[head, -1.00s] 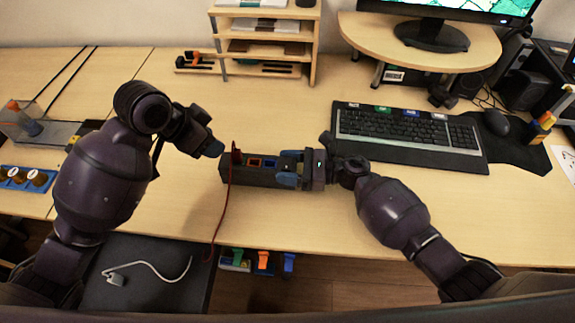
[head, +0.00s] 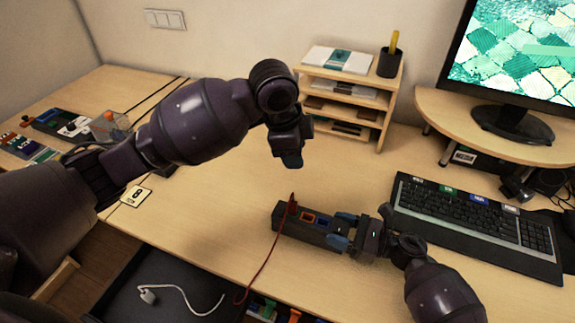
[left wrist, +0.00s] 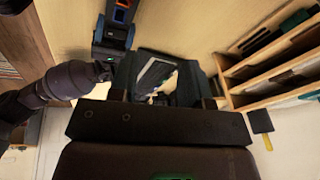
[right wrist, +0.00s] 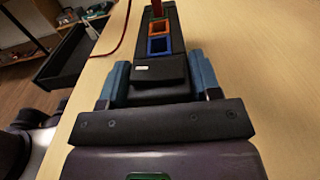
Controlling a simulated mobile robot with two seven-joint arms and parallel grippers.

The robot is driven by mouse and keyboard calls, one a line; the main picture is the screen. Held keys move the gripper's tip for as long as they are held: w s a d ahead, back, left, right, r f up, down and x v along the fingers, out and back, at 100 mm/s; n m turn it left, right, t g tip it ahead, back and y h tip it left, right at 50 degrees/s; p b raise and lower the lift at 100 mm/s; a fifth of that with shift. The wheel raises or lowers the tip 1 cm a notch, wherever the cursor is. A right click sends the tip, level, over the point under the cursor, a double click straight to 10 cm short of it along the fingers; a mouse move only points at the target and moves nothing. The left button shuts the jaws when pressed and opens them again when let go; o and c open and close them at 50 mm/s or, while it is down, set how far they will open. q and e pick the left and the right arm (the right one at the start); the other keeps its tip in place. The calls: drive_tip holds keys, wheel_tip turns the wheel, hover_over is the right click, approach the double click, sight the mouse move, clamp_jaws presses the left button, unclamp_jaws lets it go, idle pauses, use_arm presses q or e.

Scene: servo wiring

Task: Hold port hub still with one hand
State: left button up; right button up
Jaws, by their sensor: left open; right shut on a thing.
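The port hub (head: 300,231) is a long dark block on the desk with coloured square port frames on top. An orange port (right wrist: 159,26) and a blue port (right wrist: 158,46) show in the right wrist view. A dark red plug (head: 292,203) stands in its far end, with a red cable (head: 262,268) trailing over the desk's front edge. My right gripper (head: 347,233) is shut on the near end of the hub, with its blue fingers on either side. My left gripper (head: 292,160) is open and empty, raised above the desk behind the hub, apart from it.
A wooden shelf organizer (head: 345,103) stands at the back. A keyboard (head: 475,222) lies right of the hub, below a monitor (head: 515,60) on its stand. An open drawer (head: 165,290) holds a white cable.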

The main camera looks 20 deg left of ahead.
sight(292, 202)
use_arm(q)
drive_tip(key=f+m, duration=0.1)
drive_tip(key=f, duration=0.4)
drive_tip(key=s+f+m+g, duration=0.1)
drive_tip(key=f, duration=0.4)
drive_tip(key=s+f+m+g, duration=0.1)
drive_tip(key=f, duration=0.4)
drive_tip(key=shift+d+y, duration=0.25)
drive_tip(key=shift+y, duration=0.05)
drive_tip(key=shift+r, duration=0.1)
clamp_jaws()
